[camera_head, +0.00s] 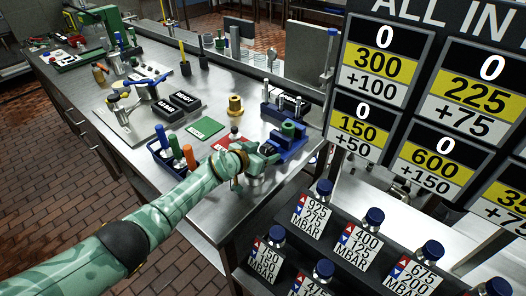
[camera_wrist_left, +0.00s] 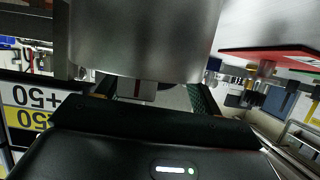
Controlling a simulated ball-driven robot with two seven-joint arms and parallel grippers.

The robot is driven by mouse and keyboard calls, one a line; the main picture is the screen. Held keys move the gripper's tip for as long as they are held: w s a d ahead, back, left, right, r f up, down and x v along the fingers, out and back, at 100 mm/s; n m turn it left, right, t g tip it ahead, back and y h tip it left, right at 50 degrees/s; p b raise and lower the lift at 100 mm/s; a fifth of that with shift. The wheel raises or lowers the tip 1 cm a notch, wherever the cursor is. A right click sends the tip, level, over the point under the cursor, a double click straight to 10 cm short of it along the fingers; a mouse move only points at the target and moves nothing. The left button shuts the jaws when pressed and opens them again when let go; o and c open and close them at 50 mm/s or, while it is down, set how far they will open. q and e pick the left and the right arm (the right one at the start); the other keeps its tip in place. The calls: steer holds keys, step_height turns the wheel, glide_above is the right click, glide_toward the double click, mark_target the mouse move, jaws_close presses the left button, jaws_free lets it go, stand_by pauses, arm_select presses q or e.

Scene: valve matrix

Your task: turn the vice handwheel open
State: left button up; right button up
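The blue vice (camera_head: 291,147) stands near the right front edge of the bench, with a green cylindrical part (camera_head: 288,129) at its top. My left gripper (camera_head: 262,158) is at the vice's near left side; its fingers are hard to make out in the head view. In the left wrist view a large smooth metal cylinder (camera_wrist_left: 145,38) fills the upper middle, close to the camera. The left fingers stand apart on either side below it, their tips hidden by it. I cannot make out the handwheel clearly, nor whether the fingers touch it. My right gripper is not in view.
A blue bin (camera_head: 166,160) with colored-handled tools, a green plate (camera_head: 205,128) and a brass part (camera_head: 235,106) lie left of and behind the vice. A rack of blue-capped bottles (camera_head: 312,213) stands at the front right. A price-like sign board (camera_head: 431,100) rises at right.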

arm_select(q)
steer(key=c, duration=0.8)
steer(key=shift+a, duration=0.1)
steer(key=shift+n+g+h+p, duration=0.3)
steer(key=shift+n+h+p, duration=0.1)
steer(key=shift+n, duration=0.1)
steer(key=shift+w+a+f+n, duration=0.1)
steer(key=shift+w+n, duration=0.05)
steer(key=shift+n, duration=0.35)
steer(key=shift+w+a+f+n+g+h+b, duration=0.1)
steer(key=shift+n+g+h+b, duration=0.2)
steer(key=shift+n+h, duration=0.3)
steer(key=shift+a+f+n+g+h+b, duration=0.1)
steer(key=shift+n+g+h+b, duration=0.25)
steer(key=shift+n, duration=0.35)
